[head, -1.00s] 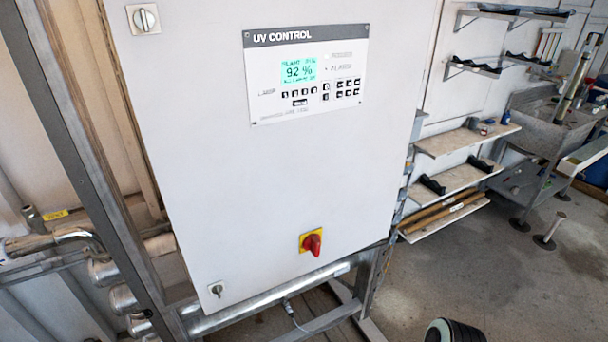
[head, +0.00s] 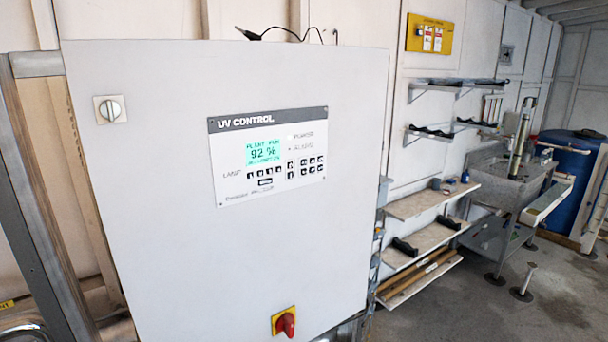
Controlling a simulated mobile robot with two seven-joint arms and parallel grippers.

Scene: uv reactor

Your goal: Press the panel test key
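The UV control panel (head: 232,190) is a white plate with a dark title strip, set on the upper middle of a light grey cabinet door. Its lit green display (head: 262,153) reads 92 %. Several small black keys sit below and to the right of the display, in a lamp row (head: 265,171) and a keypad block (head: 312,166). A single wider key (head: 265,183) lies under the lamp row. The key labels are too small to read, so I cannot tell which is the test key. Neither gripper is in view.
The cabinet (head: 150,250) carries a latch (head: 110,109) at upper left and a red rotary switch (head: 286,322) at the bottom. To the right are wall shelves (head: 430,205), a steel sink (head: 510,180) and a blue barrel (head: 568,180). Open floor (head: 450,310) lies at lower right.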

